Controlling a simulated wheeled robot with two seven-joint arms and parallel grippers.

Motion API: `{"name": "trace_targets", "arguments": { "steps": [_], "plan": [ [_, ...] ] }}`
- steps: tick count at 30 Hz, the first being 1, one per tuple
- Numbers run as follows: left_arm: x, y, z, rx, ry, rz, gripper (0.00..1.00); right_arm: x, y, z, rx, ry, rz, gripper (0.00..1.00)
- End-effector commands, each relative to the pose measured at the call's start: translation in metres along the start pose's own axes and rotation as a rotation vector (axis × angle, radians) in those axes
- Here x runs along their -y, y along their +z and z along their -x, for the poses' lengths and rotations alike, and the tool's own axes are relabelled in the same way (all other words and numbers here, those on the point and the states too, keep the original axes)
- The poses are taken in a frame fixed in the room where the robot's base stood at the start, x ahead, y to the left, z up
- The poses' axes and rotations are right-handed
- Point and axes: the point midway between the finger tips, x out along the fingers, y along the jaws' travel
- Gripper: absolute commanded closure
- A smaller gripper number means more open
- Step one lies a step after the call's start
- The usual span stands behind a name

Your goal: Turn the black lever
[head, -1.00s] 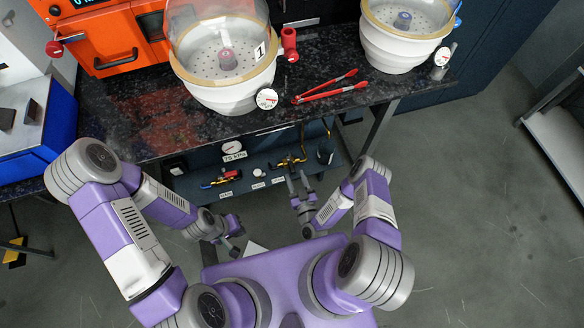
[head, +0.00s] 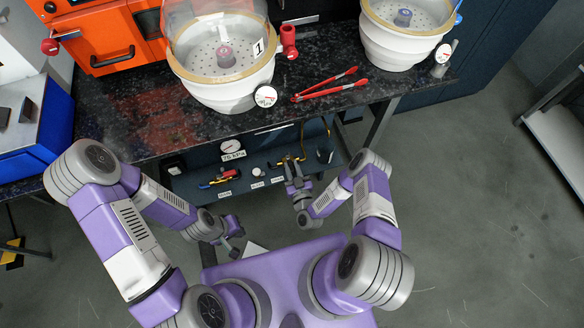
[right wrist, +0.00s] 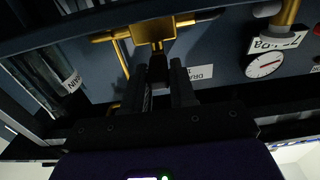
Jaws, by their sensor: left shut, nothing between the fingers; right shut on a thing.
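The black lever (right wrist: 158,68) hangs below a brass valve (right wrist: 153,30) in the right wrist view. My right gripper (right wrist: 168,80) is shut on this lever, with a dark finger on each side of it. In the head view my right gripper (head: 293,172) is at the right part of the low panel under the bench, and it hides the lever there. My left gripper (head: 236,238) is shut and empty, low and well in front of the panel.
The dark bench top (head: 130,125) overhangs and holds white chambers (head: 226,93) and red tongs (head: 330,85).

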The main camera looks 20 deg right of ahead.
Motion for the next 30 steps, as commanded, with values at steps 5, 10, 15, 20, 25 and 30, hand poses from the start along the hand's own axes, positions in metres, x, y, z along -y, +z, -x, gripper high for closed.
{"name": "trace_targets", "arguments": {
  "steps": [5,10,15,20,25,30],
  "plan": [
    [0.000,0.000,0.000,0.000,0.000,0.000,1.00,-0.001,0.000,0.000,-0.001,-0.013,0.000,1.00],
    [0.001,0.000,-0.002,0.000,0.000,0.000,1.00,-0.004,0.000,0.000,0.000,-0.069,0.003,1.00],
    [0.002,0.000,-0.006,0.000,0.000,0.000,1.00,-0.011,0.001,-0.001,0.000,-0.176,0.005,1.00],
    [0.005,-0.001,-0.015,0.000,0.000,0.000,1.00,-0.019,0.002,-0.003,0.000,-0.310,0.007,1.00],
    [0.010,-0.001,-0.026,0.000,0.000,0.000,1.00,-0.025,0.003,-0.006,0.002,-0.457,0.006,1.00],
    [0.012,-0.001,-0.032,0.000,0.000,0.000,1.00,-0.031,0.003,-0.009,0.002,-0.585,0.006,1.00]
  ]
}}
